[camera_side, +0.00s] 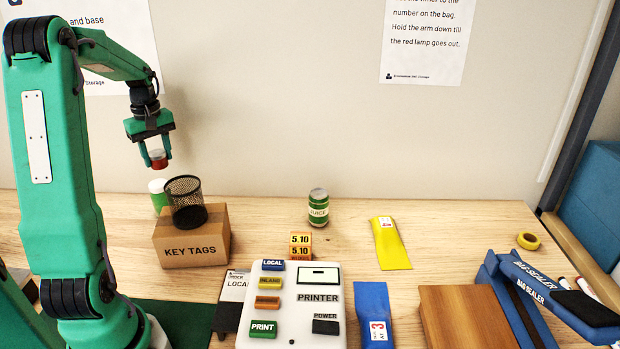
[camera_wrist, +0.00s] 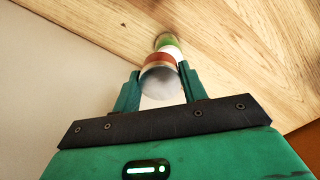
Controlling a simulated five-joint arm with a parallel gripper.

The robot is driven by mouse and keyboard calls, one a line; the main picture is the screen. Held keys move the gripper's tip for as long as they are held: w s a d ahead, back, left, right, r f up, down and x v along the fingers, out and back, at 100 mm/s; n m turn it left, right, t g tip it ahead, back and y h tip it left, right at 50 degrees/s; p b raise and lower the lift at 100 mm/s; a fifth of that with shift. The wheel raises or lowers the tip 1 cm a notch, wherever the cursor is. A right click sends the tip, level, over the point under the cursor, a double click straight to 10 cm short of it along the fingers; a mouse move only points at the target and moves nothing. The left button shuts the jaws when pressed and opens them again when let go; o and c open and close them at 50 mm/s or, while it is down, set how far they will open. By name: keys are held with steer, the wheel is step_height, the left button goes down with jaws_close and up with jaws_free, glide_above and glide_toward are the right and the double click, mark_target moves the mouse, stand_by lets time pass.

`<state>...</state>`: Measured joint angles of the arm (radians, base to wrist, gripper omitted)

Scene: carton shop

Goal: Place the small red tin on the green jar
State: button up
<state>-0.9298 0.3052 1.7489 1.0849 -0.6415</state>
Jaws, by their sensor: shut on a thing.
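My gripper (camera_side: 157,156) is shut on the small red tin (camera_side: 158,160), a short cylinder with a red band and a grey-white top. It holds the tin in the air above the green jar (camera_side: 158,196), with a gap between them in the side view. The jar has a white lid and a green body, and stands behind the key tags box, which hides its lower part. In the wrist view the tin (camera_wrist: 160,72) sits between the two fingers (camera_wrist: 157,80). The jar (camera_wrist: 167,42) shows just beyond it, partly hidden by the tin.
A black mesh cup (camera_side: 184,200) stands on the cardboard key tags box (camera_side: 191,240), close to the jar's right. A green juice can (camera_side: 318,207), price blocks (camera_side: 300,244) and a white printer (camera_side: 292,310) stand further right. Bare wood lies between the box and can.

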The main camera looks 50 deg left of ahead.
mark_target(158, 183)
steer(key=shift+s+a+f, duration=0.3)
steer(key=shift+a+f, duration=0.1)
steer(key=shift+a, duration=0.25)
steer(key=shift+s+a+f, duration=0.3)
steer(key=shift+a+f, duration=0.1)
steer(key=shift+a, duration=0.2)
steer(key=shift+f, duration=0.1)
steer(key=shift+f, duration=1.95)
steer(key=shift+f, duration=0.1)
steer(key=o, duration=1)
step_height(158, 183, up, 12)
